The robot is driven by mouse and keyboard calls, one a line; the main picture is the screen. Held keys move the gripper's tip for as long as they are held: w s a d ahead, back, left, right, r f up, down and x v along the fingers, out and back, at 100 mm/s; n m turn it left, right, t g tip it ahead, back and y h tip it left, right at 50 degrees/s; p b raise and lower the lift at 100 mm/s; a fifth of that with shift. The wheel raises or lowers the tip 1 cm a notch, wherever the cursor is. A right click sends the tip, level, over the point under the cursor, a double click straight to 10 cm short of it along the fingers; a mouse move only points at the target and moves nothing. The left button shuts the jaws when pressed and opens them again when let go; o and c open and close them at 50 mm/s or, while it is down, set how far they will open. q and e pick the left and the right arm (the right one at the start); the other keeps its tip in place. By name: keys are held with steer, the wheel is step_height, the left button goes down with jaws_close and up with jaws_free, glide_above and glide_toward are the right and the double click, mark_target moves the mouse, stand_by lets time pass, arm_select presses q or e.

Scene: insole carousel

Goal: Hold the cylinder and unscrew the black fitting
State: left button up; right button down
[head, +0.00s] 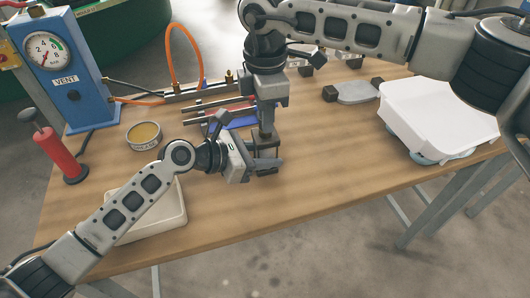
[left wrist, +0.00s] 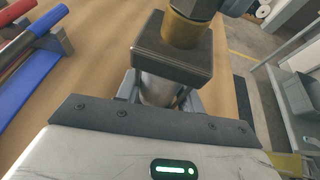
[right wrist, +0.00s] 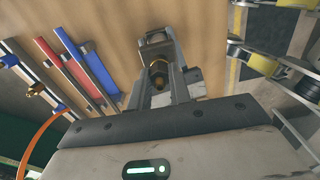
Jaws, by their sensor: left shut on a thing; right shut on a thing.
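The cylinder has a silver barrel (left wrist: 158,90) and a dark square end cap (left wrist: 172,60). It stands upright above the table in the head view, largely hidden by my grippers. My left gripper (head: 268,164) is shut around the barrel just below the cap. A brass fitting (left wrist: 182,30) rises from the cap. A dark faceted piece (left wrist: 196,8), which looks like the black fitting, sits on top of the brass. My right gripper (head: 267,132) points down from above and is shut at the fitting. In the right wrist view, its fingers flank the brass part (right wrist: 159,72).
A blue gauge box (head: 62,75), red pump (head: 60,155), tin (head: 144,136) and pale tray (head: 165,218) are at left. Red and blue bars (right wrist: 98,72) lie behind the grippers. A white bin (head: 440,108) is at right. The table front centre is clear.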

steer(key=n, duration=1.2)
steer(key=n, duration=0.6)
steer(key=shift+r, duration=0.1)
steer(key=n, duration=0.6)
